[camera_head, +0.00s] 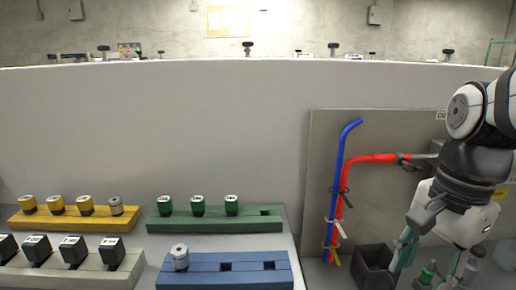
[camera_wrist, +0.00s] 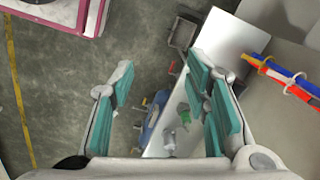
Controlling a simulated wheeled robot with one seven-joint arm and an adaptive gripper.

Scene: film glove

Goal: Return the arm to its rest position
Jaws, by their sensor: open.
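My gripper (camera_head: 428,268) hangs at the lower right of the head view, at the end of my bent arm. Its two teal-padded fingers point down and are spread apart. In the wrist view the gripper (camera_wrist: 160,80) is open, with nothing held between the pads. A small green piece (camera_head: 426,274) shows between the fingers in the head view. The wrist view also shows a green piece (camera_wrist: 185,117) below, on a pale surface, apart from the pads. A grey-topped piece (camera_head: 472,264) is beside the right finger, partly hidden.
A dark open box (camera_head: 371,268) stands left of my gripper. Blue (camera_head: 338,180) and red (camera_head: 375,158) pipes stand before a grey panel. Yellow (camera_head: 75,219), green (camera_head: 215,224), blue (camera_head: 225,280) and pale (camera_head: 70,278) racks sit at left.

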